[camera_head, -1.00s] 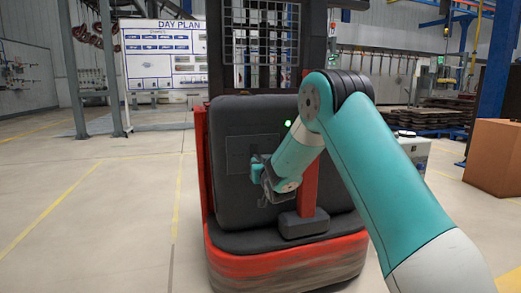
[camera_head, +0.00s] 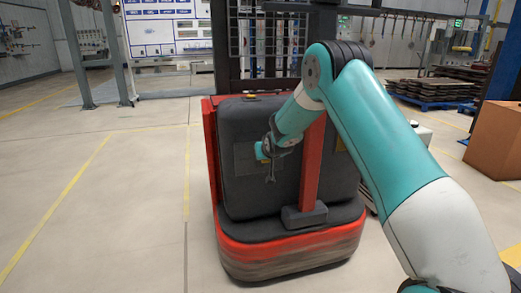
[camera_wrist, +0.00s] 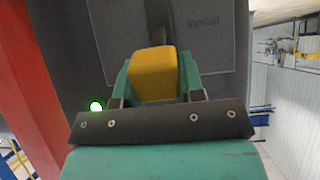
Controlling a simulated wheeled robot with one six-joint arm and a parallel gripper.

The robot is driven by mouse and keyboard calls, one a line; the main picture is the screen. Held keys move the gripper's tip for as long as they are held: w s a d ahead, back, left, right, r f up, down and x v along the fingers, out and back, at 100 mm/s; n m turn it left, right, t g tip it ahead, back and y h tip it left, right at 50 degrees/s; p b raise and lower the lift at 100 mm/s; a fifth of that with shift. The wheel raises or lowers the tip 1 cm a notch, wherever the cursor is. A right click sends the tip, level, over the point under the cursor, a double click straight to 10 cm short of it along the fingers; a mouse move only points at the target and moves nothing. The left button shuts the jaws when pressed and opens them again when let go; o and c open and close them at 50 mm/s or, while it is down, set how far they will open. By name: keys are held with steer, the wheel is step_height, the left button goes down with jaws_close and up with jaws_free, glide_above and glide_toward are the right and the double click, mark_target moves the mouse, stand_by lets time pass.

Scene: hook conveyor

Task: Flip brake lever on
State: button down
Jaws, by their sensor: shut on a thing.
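The brake lever's yellow knob (camera_wrist: 152,74) sits between the two teal fingers of my gripper (camera_wrist: 157,80) in the wrist view. My gripper is shut on it. The lever's thin stem (camera_wrist: 158,24) runs from the knob toward a grey panel (camera_wrist: 200,60) marked "BRAKE". In the head view, my gripper (camera_head: 266,152) is at the dark panel (camera_head: 243,155) on the black upright back of a red and black vehicle. The knob cannot be made out there, as the gripper and wrist cover it.
The vehicle's red post (camera_head: 313,165) stands just right of my wrist, and its red base (camera_head: 285,240) is below. A green light (camera_wrist: 96,107) glows beside the gripper. A brown box (camera_head: 495,140) stands at the far right. The floor (camera_head: 110,210) at left is clear.

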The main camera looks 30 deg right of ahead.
steer(key=shift+w+d+r, duration=0.15)
steer(key=shift+w+r, duration=0.25)
steer(key=shift+r, duration=0.2)
steer(key=c, duration=0.7)
jaws_free()
steer(key=shift+c, duration=0.2)
steer(key=shift+f, duration=0.1)
steer(key=shift+s, duration=0.1)
steer(key=p+v, duration=0.2)
steer(key=v, duration=1.5)
steer(key=shift+s, duration=0.15)
